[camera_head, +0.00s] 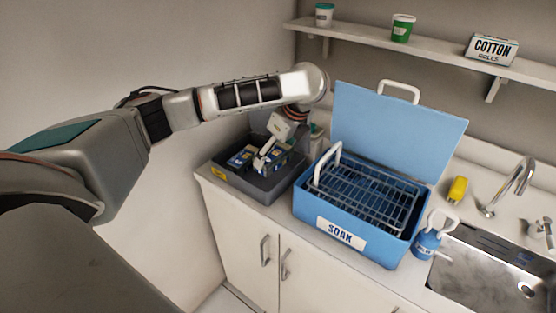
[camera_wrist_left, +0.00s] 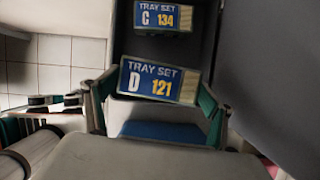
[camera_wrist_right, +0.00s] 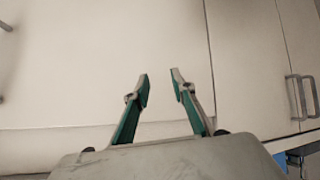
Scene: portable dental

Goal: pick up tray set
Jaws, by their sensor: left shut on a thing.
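In the left wrist view, tray set D 121 (camera_wrist_left: 155,82) has a blue label and sits between the two fingers of my left gripper (camera_head: 265,160), which is shut on it. Tray set C 134 (camera_wrist_left: 165,18) lies beyond it in the same bin. In the head view, my left gripper reaches down into the grey bin (camera_head: 262,191), where blue-labelled tray sets show beside it; the gripper partly hides them. My right gripper (camera_wrist_right: 160,82) is open and empty in front of a pale cabinet face, out of the head view.
A blue SOAK box (camera_head: 350,243) with its lid up and a wire basket (camera_head: 370,197) inside stands right of the bin. A blue bottle (camera_head: 428,243), yellow item (camera_head: 457,190) and sink (camera_head: 485,280) lie farther right. A shelf (camera_head: 440,62) runs above.

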